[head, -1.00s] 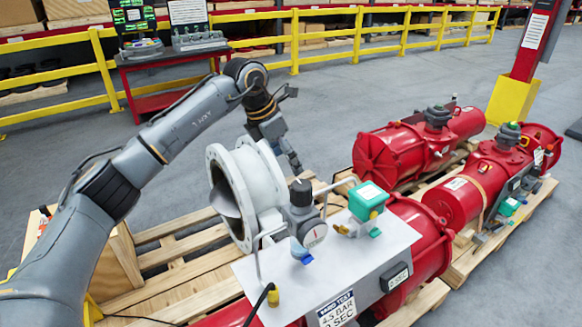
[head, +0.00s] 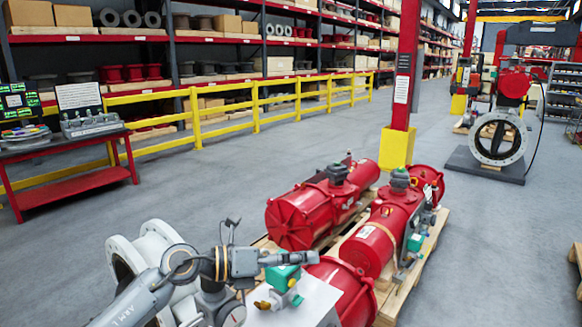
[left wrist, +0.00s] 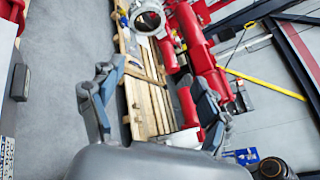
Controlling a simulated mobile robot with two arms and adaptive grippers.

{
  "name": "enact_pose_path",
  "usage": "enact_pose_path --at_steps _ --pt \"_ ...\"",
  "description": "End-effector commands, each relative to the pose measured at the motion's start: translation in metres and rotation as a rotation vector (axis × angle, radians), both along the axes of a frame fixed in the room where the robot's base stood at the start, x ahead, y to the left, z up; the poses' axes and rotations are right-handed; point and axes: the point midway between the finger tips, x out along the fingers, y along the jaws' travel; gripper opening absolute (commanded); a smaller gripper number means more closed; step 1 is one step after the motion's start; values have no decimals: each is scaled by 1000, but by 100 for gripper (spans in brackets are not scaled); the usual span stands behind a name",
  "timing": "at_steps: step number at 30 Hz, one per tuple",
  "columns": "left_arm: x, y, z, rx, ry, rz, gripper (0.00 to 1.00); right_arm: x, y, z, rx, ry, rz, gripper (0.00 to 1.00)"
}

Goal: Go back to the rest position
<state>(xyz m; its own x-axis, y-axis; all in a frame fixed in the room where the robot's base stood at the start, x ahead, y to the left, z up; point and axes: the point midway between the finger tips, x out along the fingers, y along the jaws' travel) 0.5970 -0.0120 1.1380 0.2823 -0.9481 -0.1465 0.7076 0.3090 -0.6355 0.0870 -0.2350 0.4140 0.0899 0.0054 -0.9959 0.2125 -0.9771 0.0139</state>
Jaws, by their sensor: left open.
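My left arm comes in at the bottom of the head view. It bends in front of the white flanged valve (head: 155,252), and its gripper (head: 302,258) points right, over the teal-and-yellow positioner box (head: 282,278) in the picture. In the left wrist view my left gripper (left wrist: 152,75) is open, its two fingers wide apart with nothing between them. The wooden pallet (left wrist: 142,100) and red actuator cylinders (left wrist: 190,40) show beyond the fingers. My right gripper is not in view.
Red actuators (head: 310,210) lie on a pallet (head: 432,240) at centre. A red pillar with a yellow base (head: 397,147) stands behind. A red bench (head: 75,182) is at left, before a yellow rail (head: 255,108).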

Motion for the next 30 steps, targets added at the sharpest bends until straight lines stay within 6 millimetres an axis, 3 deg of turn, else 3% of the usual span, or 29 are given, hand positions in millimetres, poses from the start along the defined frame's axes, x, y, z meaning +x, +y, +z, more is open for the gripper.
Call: enact_pose_path --at_steps 2,5,8,11,14,16,21,25,30 --pt "-13 -11 17 -255 86 60 78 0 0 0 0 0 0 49" --pt "-15 1 36 -554 215 178 78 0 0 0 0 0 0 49" --pt "-11 32 38 -829 376 334 78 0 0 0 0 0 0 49" --pt "-7 75 18 -1070 560 524 78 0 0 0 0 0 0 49" --pt "-12 121 -24 -1271 764 743 78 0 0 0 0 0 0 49" --pt "-24 151 -64 -1386 915 915 78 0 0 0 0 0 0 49" --pt "-85 201 -168 -1546 1270 1334 78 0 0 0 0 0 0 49" --pt "-150 217 -228 -1571 1500 1619 78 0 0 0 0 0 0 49" --pt "-221 222 -270 -1530 1707 1883 78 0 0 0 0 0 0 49"
